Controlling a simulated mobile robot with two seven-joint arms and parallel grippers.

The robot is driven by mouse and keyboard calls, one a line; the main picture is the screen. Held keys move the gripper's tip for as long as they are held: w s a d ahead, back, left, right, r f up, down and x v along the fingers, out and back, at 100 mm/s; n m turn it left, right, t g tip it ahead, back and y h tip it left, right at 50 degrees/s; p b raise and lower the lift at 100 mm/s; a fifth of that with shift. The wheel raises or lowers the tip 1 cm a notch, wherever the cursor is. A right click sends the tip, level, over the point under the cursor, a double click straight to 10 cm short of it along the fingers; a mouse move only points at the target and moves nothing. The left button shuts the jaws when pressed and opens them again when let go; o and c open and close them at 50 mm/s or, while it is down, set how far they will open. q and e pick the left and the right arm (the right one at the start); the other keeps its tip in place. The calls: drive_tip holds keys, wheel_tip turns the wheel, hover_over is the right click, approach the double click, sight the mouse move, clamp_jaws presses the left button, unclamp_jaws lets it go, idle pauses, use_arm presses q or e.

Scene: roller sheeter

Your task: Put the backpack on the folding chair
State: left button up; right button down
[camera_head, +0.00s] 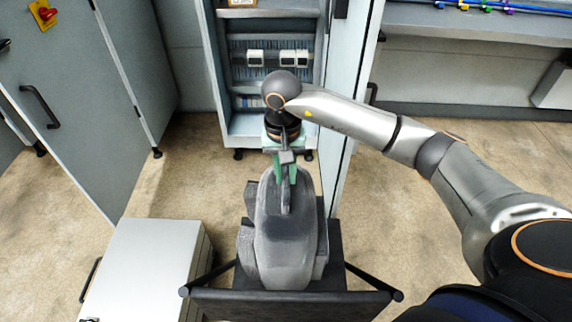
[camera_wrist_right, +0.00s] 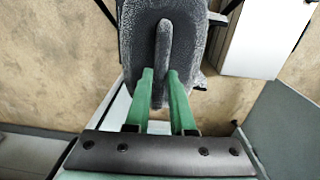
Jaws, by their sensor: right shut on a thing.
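The grey backpack (camera_head: 285,240) is upright over the seat of the black folding chair (camera_head: 336,268); I cannot tell whether its base bears on the seat. The chair's backrest (camera_head: 290,302) is on the near side of the backpack. My right gripper (camera_head: 286,178) is shut on the top of the backpack, with its green fingers pointing down. In the right wrist view, the fingers (camera_wrist_right: 160,73) sit either side of the narrow grey strap on the backpack (camera_wrist_right: 140,40). Much of the seat is hidden under the backpack. My left gripper is not in view.
An open cabinet (camera_head: 240,130) with electrical parts stands behind the chair, its door (camera_head: 345,90) close to my right arm. A low white cabinet (camera_head: 145,265) is left of the chair. A workbench (camera_head: 470,25) is at the back right. The floor (camera_head: 410,215) right of the chair is clear.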

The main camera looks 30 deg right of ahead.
drive_tip(key=shift+w+f, duration=0.1)
drive_tip(key=shift+f, duration=1.6)
drive_tip(key=shift+f, duration=0.1)
drive_tip(key=c, duration=1.2)
unclamp_jaws()
drive_tip(key=shift+f, duration=0.2)
drive_tip(key=o, duration=0.4)
drive_tip(key=shift+o, duration=0.2)
drive_tip(key=shift+r, duration=0.1)
drive_tip(key=r, duration=1.2)
drive_tip(key=shift+a+b, duration=0.2)
drive_tip(key=shift+b, duration=0.1)
